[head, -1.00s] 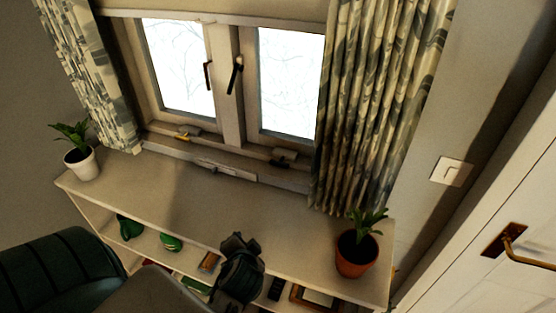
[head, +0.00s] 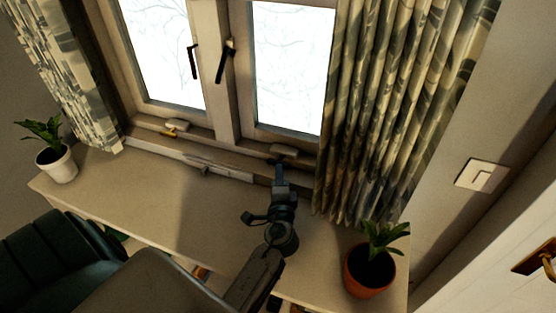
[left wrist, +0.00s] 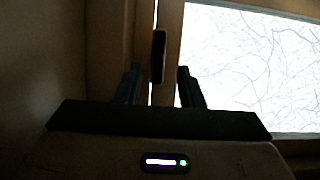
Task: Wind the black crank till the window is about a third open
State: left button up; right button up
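The window's right sash (head: 287,75) looks shut, with a black handle (head: 226,62) on its left side. The crank mount (head: 288,150) sits on the frame under this sash. The black crank is mostly hidden behind my left gripper (head: 279,167), which reaches up to just below the mount. In the left wrist view, the two fingers of my left gripper (left wrist: 160,88) stand apart. A dark upright bar (left wrist: 158,57) shows between and beyond them; I cannot tell whether it is the crank or a handle. No contact is visible. My right gripper is not in view.
A patterned curtain (head: 375,110) hangs close to the right of my left gripper. A terracotta pot (head: 369,272) stands at the shelf's right end, a white pot (head: 57,164) at its left. The shelf top (head: 150,190) between is clear.

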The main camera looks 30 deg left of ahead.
aim_at(278, 162)
pick_arm(q)
jog(key=p+x, duration=0.1)
jog(key=x, duration=0.4)
jog(key=shift+w+a, duration=0.25)
jog(key=shift+w, duration=0.15)
jog(key=shift+f, duration=0.1)
grip_shut()
